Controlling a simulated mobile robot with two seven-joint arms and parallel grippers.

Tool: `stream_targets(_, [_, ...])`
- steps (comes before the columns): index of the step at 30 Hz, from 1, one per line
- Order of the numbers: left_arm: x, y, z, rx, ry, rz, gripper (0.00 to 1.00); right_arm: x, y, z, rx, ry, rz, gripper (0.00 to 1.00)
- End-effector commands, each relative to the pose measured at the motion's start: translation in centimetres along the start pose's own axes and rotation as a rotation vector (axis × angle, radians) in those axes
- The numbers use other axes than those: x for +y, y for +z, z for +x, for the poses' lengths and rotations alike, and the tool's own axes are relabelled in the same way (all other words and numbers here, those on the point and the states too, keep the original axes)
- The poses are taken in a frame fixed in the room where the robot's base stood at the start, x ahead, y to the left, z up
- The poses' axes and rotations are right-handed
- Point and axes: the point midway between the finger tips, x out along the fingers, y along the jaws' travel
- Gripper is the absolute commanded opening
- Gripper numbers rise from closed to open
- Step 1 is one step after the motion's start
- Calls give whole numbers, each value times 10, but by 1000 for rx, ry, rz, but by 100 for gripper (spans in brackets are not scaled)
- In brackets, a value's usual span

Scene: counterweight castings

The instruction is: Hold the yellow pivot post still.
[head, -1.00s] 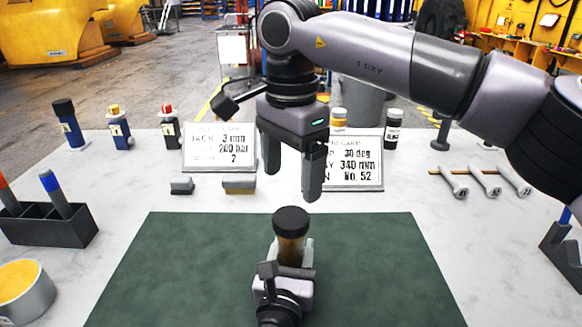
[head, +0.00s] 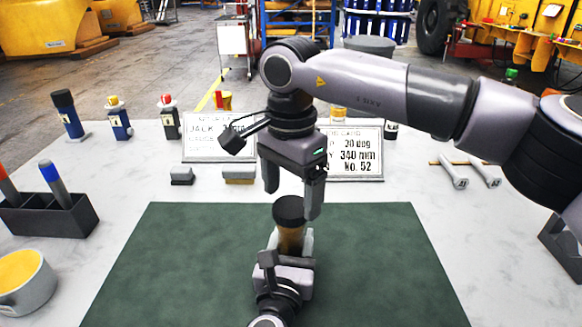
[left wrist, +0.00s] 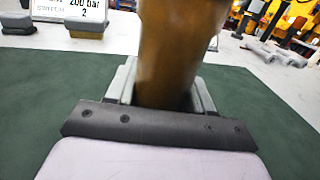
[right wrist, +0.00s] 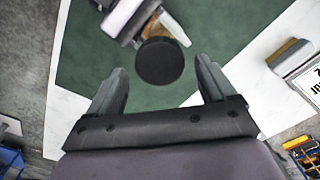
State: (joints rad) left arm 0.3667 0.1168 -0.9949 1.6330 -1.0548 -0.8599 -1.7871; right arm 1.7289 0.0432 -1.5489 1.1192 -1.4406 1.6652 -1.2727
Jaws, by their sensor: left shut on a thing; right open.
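The yellow pivot post (head: 291,238) is a brownish-yellow cylinder with a black cap (head: 289,209), standing over the green mat (head: 380,260). My left gripper (head: 291,250) is shut around its shaft. The left wrist view shows the shaft (left wrist: 165,55) between the fingers; its lower end is hidden there. My right gripper (head: 291,200) is open above the post, its fingers pointing down. In the right wrist view the cap (right wrist: 160,62) shows between the spread fingertips, with a gap on each side.
Two lettered signs (head: 357,155) and two small blocks (head: 239,174) stand behind the mat. Several capped bottles (head: 119,120) are at the back left. A dark rack (head: 60,220) and a yellow-filled tub (head: 40,290) are at the left. Spanners (head: 455,175) lie at the right.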

Motion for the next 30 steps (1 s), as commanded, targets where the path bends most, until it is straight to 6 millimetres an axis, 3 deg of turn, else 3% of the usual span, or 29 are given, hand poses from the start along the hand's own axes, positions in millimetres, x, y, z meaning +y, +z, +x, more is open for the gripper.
stream_targets(6, [0,-1,0,3,0,1,0,0,0,20,0,0,1,84])
stream_targets(16, [0,-1,0,3,0,1,0,0,0,23,0,-1,1,84])
stream_targets(21, [0,-1,0,3,0,1,0,0,0,22,0,0,1,29])
stream_targets(30, [0,-1,0,3,0,1,0,0,0,22,0,0,47,26])
